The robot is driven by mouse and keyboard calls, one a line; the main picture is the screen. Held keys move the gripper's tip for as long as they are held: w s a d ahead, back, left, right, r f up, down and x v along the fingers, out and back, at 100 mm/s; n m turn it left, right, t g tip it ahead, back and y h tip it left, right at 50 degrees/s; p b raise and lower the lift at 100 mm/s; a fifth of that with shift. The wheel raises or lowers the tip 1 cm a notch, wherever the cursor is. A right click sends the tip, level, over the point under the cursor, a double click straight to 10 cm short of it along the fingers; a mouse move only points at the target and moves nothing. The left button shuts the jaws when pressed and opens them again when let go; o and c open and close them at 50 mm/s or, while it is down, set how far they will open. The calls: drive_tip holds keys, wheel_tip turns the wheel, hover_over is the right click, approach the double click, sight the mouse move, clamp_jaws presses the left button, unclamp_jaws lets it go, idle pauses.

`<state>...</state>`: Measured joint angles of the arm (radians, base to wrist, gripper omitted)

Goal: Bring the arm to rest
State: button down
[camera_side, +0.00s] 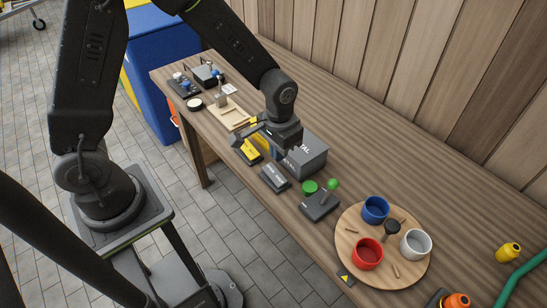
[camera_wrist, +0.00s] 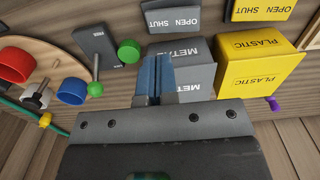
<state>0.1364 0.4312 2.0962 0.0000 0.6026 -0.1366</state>
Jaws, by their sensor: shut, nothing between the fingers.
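My gripper (camera_side: 286,148) is above the workbench, over the area of a grey metal box (camera_side: 306,156), in the side view. In the wrist view my gripper (camera_wrist: 155,72) shows its blue-grey fingers together with nothing between them. They cover part of the grey box (camera_wrist: 198,72) marked METAL. My arm reaches in from the upper left of the side view, bent down at the wrist.
A yellow box (camera_wrist: 258,66) marked PLASTIC stands beside the metal box. A grey base with a green-knobbed lever (camera_side: 320,203) stands nearby. A round wooden board (camera_side: 347,232) holds blue, red and white cups. A wooden tray (camera_side: 236,116) lies farther back.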

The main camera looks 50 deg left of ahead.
drive_tip(key=s+a+r+t, duration=0.1)
drive_tip(key=s+r, duration=0.2)
drive_tip(key=r, duration=0.4)
drive_tip(key=s+a+r+t, duration=0.2)
drive_tip(key=r, duration=0.5)
drive_tip(key=s+a+r+t, duration=0.2)
drive_tip(key=s+r, duration=0.5)
drive_tip(key=s, duration=0.3)
drive_tip(key=shift+s, duration=0.3)
